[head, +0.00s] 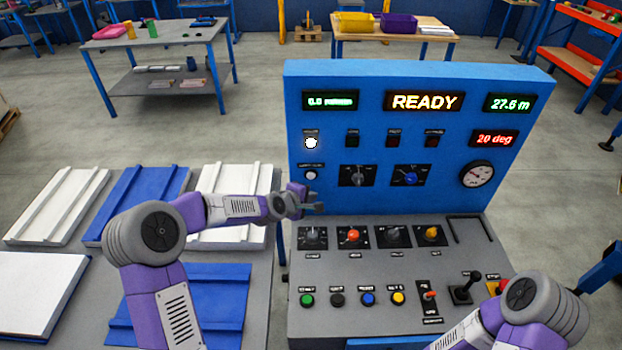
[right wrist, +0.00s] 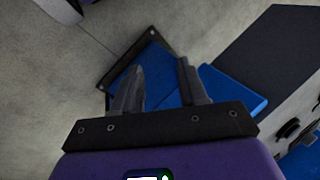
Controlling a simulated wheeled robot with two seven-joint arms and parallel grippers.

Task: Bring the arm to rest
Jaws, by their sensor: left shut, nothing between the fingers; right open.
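My left arm (head: 160,235) comes in from the left, bends at the elbow and reaches right toward the blue control panel (head: 470,185). My left gripper (head: 314,202) is shut and empty, in front of the panel's left edge, near the knobs; I cannot tell if it touches anything. My right arm (head: 535,305) shows at the lower right, over the front of the console (head: 350,265). Its gripper is outside the head view. In the right wrist view my right gripper (right wrist: 160,85) is open and empty, above blue parts and the floor.
The panel has lit displays, with READY (head: 424,102) in the middle. The console carries knobs, coloured buttons and a joystick (head: 467,288). White and blue panels lie on the grey table (head: 98,310) at left. Other tables stand at the back, with open floor between.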

